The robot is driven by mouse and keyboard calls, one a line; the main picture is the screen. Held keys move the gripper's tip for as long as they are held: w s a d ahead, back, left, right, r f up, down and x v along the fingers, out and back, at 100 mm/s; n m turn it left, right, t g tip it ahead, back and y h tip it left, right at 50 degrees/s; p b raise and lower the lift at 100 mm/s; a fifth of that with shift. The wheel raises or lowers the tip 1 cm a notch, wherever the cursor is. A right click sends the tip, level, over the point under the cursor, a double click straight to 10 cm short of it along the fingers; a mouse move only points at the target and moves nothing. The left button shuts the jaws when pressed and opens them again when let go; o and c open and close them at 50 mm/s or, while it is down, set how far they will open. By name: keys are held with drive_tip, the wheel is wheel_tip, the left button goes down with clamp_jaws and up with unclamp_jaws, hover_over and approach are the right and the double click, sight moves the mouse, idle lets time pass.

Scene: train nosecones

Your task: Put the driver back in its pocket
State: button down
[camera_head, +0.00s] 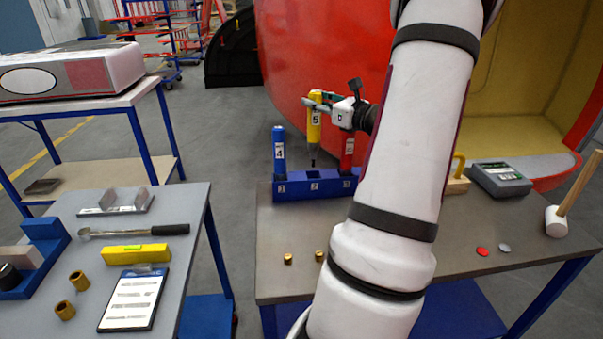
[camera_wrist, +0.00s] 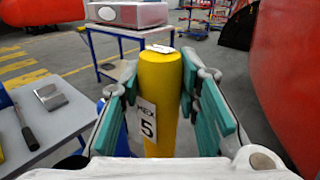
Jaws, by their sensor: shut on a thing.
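The yellow driver marked 5 (camera_head: 314,127) is upright in my gripper (camera_head: 318,103), its dark tip pointing down above the middle of the blue holder (camera_head: 315,192). In the wrist view the yellow driver (camera_wrist: 160,95) stands between the two green finger pads of my gripper (camera_wrist: 160,105). The blue driver marked 4 (camera_head: 279,150) stands in the holder's left pocket. A red driver (camera_head: 346,155) stands at the right pocket, partly hidden by my arm. The middle pocket lies below the yellow driver's tip, and the tip appears apart from it.
The holder stands at the back of the right table (camera_head: 275,235). Two brass pieces (camera_head: 288,258) lie in front of it. A grey device (camera_head: 500,179), red and grey discs and a mallet (camera_head: 557,222) are to the right. A red nosecone (camera_head: 325,60) rises behind.

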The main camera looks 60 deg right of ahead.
sight(319, 136)
wheel_tip(319, 136, down, 9)
drive_tip(key=shift+f, duration=0.15)
idle(0.4)
drive_tip(key=shift+f, duration=0.1)
drive_tip(key=c, duration=1.2)
unclamp_jaws()
drive_tip(key=shift+f, duration=0.1)
